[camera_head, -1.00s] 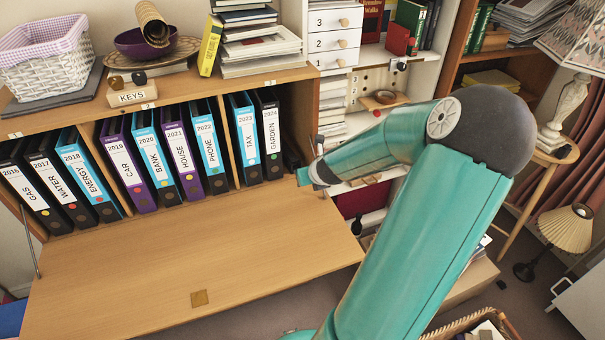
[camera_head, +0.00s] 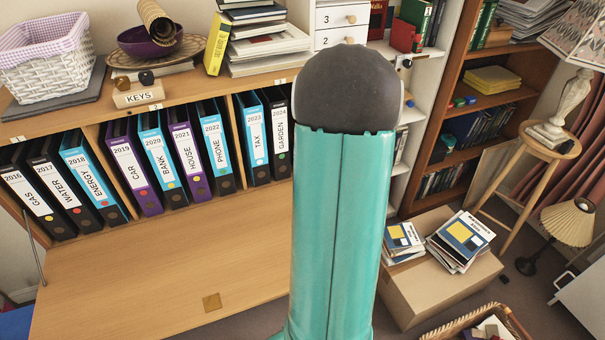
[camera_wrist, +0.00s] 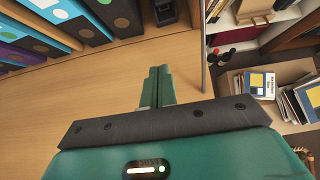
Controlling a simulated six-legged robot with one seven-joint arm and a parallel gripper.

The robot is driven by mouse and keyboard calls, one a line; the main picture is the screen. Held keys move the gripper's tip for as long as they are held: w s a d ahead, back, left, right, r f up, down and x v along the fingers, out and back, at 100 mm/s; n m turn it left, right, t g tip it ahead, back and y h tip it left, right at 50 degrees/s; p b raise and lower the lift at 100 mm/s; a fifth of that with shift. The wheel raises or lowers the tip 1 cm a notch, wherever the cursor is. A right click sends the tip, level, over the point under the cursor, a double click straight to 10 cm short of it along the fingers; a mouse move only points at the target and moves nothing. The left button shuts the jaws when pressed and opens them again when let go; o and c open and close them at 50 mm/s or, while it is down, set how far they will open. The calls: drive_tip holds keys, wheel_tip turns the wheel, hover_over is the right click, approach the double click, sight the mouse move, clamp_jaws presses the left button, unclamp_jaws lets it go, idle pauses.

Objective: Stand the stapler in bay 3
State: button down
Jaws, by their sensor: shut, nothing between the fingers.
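Bay 3 (camera_head: 283,81) is the right-hand bay of the bureau, with the TAX binder (camera_head: 253,140) and GARDEN binder (camera_head: 278,130) standing in it. In the wrist view a dark, blocky object (camera_wrist: 164,12) stands on the wood just right of the last binder, partly cut off by the top edge. It may be the stapler, upright, but I cannot tell for sure. My gripper (camera_wrist: 157,75) is shut and empty, over the bureau's open flap (camera_wrist: 115,75), apart from the dark object. In the head view my arm hides the gripper and the right end of the bay.
Several other binders (camera_head: 130,168) fill the left and middle bays. A KEYS block (camera_head: 138,94), bowl and books sit on top. A cardboard box with books (camera_head: 440,275) stands on the floor to the right. The flap's front is clear.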

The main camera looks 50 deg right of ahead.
drive_tip(key=x, duration=0.9)
drive_tip(key=shift+s+d+f, duration=0.1)
drive_tip(key=shift+s, duration=0.05)
drive_tip(key=w, duration=0.1)
drive_tip(key=w+d, duration=0.1)
drive_tip(key=w, duration=0.1)
drive_tip(key=shift+w+d+f, duration=0.1)
drive_tip(key=shift+d+f, duration=0.1)
drive_tip(key=shift+d, duration=0.2)
drive_tip(key=shift+w+d, duration=0.25)
drive_tip(key=shift+w, duration=0.15)
drive_tip(key=shift+w, duration=0.1)
drive_tip(key=shift+w+d, duration=0.5)
drive_tip(key=shift+w, duration=0.3)
drive_tip(key=shift+w+d, duration=0.5)
drive_tip(key=shift+w, duration=0.35)
drive_tip(key=shift+s, duration=0.1)
